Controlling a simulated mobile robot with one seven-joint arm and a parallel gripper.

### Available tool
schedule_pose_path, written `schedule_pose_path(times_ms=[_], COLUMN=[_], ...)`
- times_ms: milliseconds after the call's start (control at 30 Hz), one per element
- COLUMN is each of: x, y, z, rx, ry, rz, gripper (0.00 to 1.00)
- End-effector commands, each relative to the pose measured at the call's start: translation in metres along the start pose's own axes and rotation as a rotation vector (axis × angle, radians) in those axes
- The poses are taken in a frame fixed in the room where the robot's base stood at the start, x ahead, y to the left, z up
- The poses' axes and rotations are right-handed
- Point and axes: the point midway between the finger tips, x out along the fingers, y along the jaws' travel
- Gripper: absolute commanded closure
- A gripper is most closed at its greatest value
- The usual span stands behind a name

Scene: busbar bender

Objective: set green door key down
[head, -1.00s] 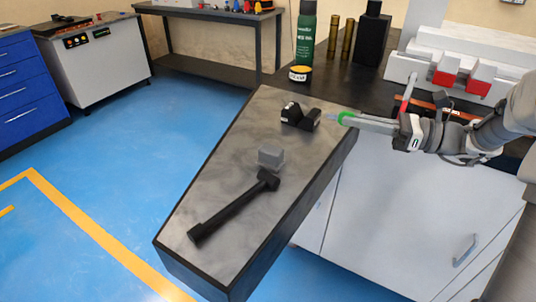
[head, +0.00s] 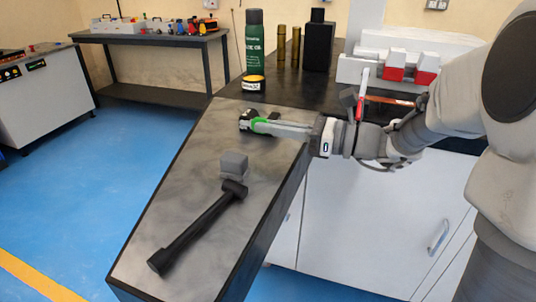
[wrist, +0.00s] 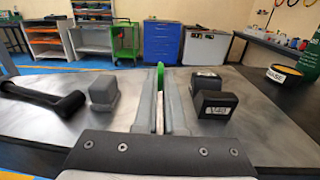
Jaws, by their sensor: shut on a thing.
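My gripper (head: 266,126) is shut on the green door key (head: 258,123) and reaches in from the right over the worktop. In the wrist view, the green top of the key (wrist: 160,74) shows between the fingertips (wrist: 161,98), with a pale part below it. The rest of the key is hidden by the fingers. In the head view, the gripper overlaps the black blocks (head: 245,115); in the wrist view, the blocks (wrist: 215,105) are just right of the fingers, apart from them. I cannot tell the key's exact height above the surface.
A grey block (head: 234,164) and a black hammer-like tool (head: 195,230) lie on the worktop (head: 190,190). A yellow-banded tin (head: 253,83) and a green spray can (head: 254,40) stand behind. Bare surface lies left of the grey block.

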Motion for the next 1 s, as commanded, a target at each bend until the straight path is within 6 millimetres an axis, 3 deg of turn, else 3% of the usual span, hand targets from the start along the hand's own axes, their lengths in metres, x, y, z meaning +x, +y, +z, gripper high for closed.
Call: schedule_pose_path(times_ms=[167, 400, 800, 900, 1000], x=[0.004, 0.004, 0.004, 0.004, 0.004], y=[0.004, 0.003, 0.003, 0.003, 0.003], z=[-0.01, -0.044, -0.047, -0.047, -0.047], rx=[0.001, 0.002, 0.0, -0.001, 0.0], ry=[0.001, 0.0, 0.0, 0.0, 0.0], rz=[0.0, 0.0, 0.0, 0.0, 0.0], gripper=[1.0, 1.0, 1.0, 0.78, 0.63])
